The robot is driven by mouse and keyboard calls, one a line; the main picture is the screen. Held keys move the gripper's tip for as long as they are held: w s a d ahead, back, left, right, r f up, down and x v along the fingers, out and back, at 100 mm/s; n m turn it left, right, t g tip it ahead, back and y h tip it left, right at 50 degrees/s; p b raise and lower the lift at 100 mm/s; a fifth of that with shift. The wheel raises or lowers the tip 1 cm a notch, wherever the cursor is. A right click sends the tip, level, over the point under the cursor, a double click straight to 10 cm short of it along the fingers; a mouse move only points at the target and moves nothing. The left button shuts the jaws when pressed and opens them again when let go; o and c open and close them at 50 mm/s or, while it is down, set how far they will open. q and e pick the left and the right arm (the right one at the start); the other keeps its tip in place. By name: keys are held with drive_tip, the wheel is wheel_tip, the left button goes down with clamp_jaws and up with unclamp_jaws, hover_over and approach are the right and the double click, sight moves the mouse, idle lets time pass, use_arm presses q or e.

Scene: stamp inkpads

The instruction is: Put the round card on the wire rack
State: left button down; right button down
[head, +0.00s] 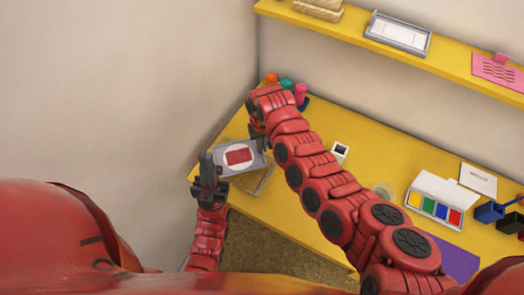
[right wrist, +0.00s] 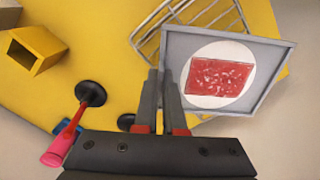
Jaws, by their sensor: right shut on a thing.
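The round card (head: 228,160) is white with a red rectangle on it and lies flat on a grey tray (head: 256,162). The right wrist view shows the card (right wrist: 190,89) on the tray (right wrist: 270,88), which is tilted in that picture. My right gripper (head: 259,136) is shut on one edge of the tray; its fingers also show in the right wrist view (right wrist: 162,100). My left gripper (head: 207,164) is at the tray's left end; whether it grips is unclear. The wire rack (head: 262,182) is on the yellow table, partly hidden by the tray; its bars show in the right wrist view (right wrist: 160,38).
Stamps with coloured handles (head: 286,84) stand in the back corner of the table (head: 320,238). A four-colour inkpad (head: 435,205) and dark blue box (head: 489,212) are at the right. A shelf (head: 450,68) runs above. A yellow box (right wrist: 34,50) is near the rack.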

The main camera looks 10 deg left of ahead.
wheel_tip(320, 180, down, 3)
drive_tip(key=shift+s+r+p, duration=0.1)
drive_tip(key=shift+r+p, duration=0.1)
drive_tip(key=shift+p, duration=0.2)
drive_tip(key=shift+f, duration=0.4)
drive_tip(key=shift+f, duration=0.1)
drive_tip(key=c, duration=1)
unclamp_jaws()
